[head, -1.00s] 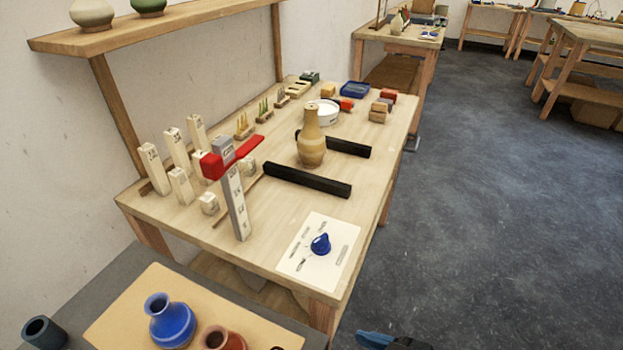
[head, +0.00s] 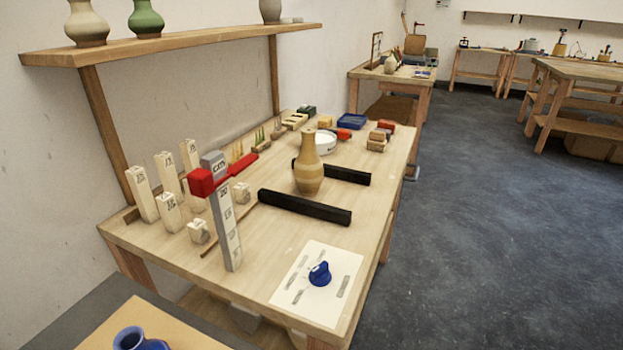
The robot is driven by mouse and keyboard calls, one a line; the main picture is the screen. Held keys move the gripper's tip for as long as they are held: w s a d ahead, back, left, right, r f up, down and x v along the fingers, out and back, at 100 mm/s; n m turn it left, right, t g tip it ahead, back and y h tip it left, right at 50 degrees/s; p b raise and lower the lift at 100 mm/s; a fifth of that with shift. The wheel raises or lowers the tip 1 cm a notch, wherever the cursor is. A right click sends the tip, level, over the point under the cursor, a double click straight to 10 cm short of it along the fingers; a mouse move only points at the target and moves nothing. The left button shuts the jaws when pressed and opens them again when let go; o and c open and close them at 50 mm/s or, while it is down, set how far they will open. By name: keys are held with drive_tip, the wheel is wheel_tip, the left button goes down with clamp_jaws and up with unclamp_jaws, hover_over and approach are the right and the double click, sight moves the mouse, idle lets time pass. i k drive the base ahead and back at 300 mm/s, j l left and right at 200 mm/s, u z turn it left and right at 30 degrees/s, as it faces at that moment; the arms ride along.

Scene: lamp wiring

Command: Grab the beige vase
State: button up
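A tan-beige vase (head: 309,170) with a narrow neck and round body stands upright on the wooden workbench (head: 225,275). It stands between two black bars, the near bar (head: 304,207) and the far bar (head: 345,173). Another vase (head: 88,24), greyish beige, stands at the left end of the wall shelf (head: 180,43), its top close to the picture edge. My gripper is not in view.
A green vase (head: 146,18) shares the shelf. Left of the tan vase are pale upright blocks (head: 142,194) and a red-topped balance (head: 222,180). A white card with a blue knob (head: 320,274) lies at the front. A blue vase (head: 139,341) is cut off below. Open floor (head: 470,240) lies to the right.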

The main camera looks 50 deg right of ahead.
sight(309, 165)
drive_tip(key=j+z, duration=0.5)
drive_tip(key=z, duration=0.25)
drive_tip(key=j+z, duration=0.35)
drive_tip(key=k+l, duration=0.05)
drive_tip(key=l, duration=0.05)
